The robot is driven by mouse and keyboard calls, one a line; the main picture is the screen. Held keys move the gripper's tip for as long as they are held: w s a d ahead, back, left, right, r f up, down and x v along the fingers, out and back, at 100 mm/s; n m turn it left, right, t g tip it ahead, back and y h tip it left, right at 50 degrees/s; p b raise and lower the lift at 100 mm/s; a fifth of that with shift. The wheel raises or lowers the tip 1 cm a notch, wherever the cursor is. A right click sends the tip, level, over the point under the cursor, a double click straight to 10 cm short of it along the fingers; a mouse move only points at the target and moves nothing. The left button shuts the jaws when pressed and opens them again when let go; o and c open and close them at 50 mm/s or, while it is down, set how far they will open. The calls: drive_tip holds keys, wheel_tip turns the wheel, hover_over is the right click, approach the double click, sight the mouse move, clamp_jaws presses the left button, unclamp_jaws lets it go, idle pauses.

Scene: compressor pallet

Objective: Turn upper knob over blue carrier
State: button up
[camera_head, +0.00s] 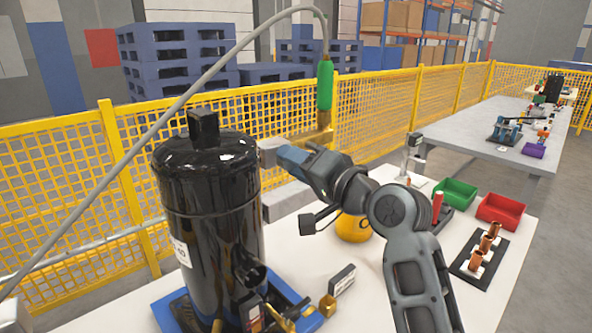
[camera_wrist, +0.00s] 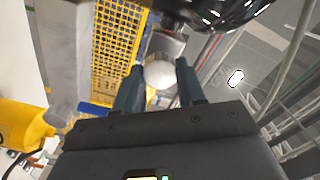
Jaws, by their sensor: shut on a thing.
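A black compressor cylinder (camera_head: 205,190) stands upright on the blue carrier (camera_head: 168,312) at left in the head view. A grey upper knob (camera_head: 269,152) sits beside the cylinder's upper right side. My gripper (camera_head: 283,155) reaches it from the right. In the wrist view the knob shows as a pale round end (camera_wrist: 160,74) between the two dark fingers of my gripper (camera_wrist: 160,86), which is shut on it. The cylinder's dark edge crosses the top of that view. The knob's far side and any turn mark are hidden.
A green-handled torch (camera_head: 325,85) hangs on a grey hose behind my wrist. A yellow round object (camera_head: 353,228) stands below my arm. Green (camera_head: 455,194) and red (camera_head: 501,211) bins are at right. Small brass fittings (camera_head: 328,305) lie near the carrier. Yellow fencing (camera_head: 115,160) runs behind.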

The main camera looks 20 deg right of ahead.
drive_tip(key=shift+f+n+b, duration=0.2)
drive_tip(key=shift+n+b, duration=4.05)
drive_tip(key=shift+n, duration=3.35)
drive_tip(key=shift+r, duration=0.1)
drive_tip(key=o, duration=1.1)
drive_tip(key=shift+c, duration=0.2)
drive_tip(key=v, duration=0.7)
drive_tip(key=shift+s, duration=0.35)
